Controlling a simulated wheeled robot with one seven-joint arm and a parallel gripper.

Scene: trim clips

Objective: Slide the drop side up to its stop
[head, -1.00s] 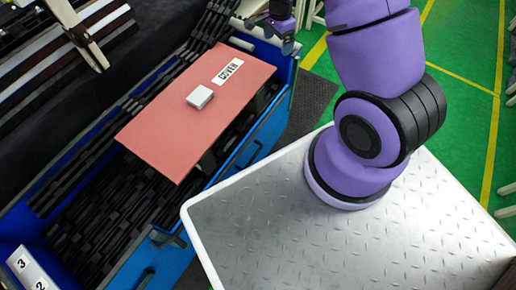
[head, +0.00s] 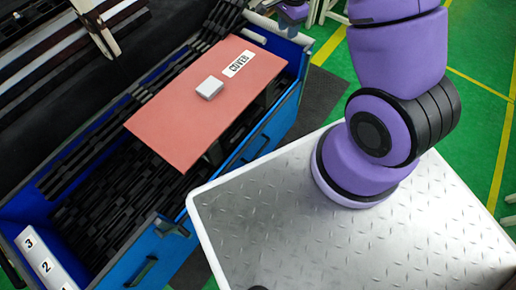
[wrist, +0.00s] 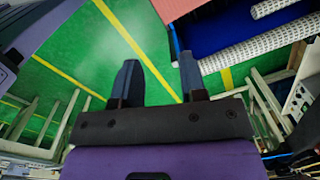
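The blue crate (head: 22,205) stands left of my base in the head view. Its near long side (head: 262,135) is blue, has slots, and steps down near the front corner. I cannot tell which part is the drop side or how high it sits. My gripper (wrist: 158,80) is open and empty in the wrist view, with two dark fingers apart over green floor. In the head view only purple wrist parts (head: 293,12) show at the top edge, past the crate's far end. The crate's blue interior (wrist: 212,32) shows right of the fingers, apart from them.
A red board marked COVER (head: 205,100) with a white block (head: 209,88) lies across the crate above many black clips (head: 135,205). A numbered white strip (head: 45,262) is at the lower left. My metal deck (head: 300,220) fills the foreground. Green floor is free at the right.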

